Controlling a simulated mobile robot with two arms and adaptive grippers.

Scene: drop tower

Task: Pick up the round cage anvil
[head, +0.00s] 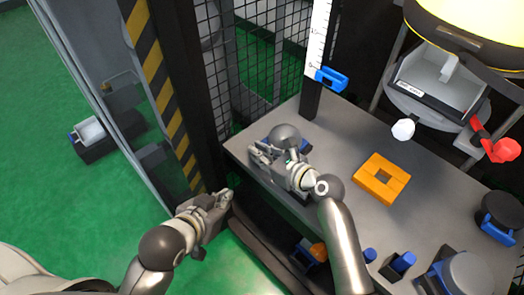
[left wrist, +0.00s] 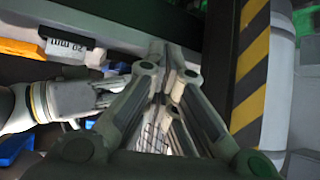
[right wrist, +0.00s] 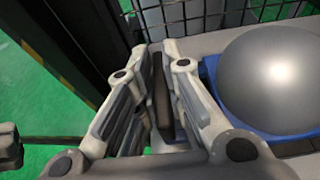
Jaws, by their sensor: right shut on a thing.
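The round cage anvil, as I take it, is a smooth grey dome on a blue base (head: 285,136), at the near left of the grey bench. It is large at the right of the right wrist view (right wrist: 272,82). My right gripper (head: 262,155) is beside the dome. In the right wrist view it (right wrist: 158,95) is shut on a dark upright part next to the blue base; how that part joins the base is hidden. My left gripper (head: 222,198) is lower, off the bench's left edge, empty. Its fingers (left wrist: 168,80) look closed together.
An orange square block with a hole (head: 381,179) lies mid-bench. A dark disc on a blue holder (head: 500,213) and other blue-based parts stand at the right. A striped post (head: 160,95) and black mesh fence (head: 262,65) stand left and behind. A red handle (head: 503,150) is at right.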

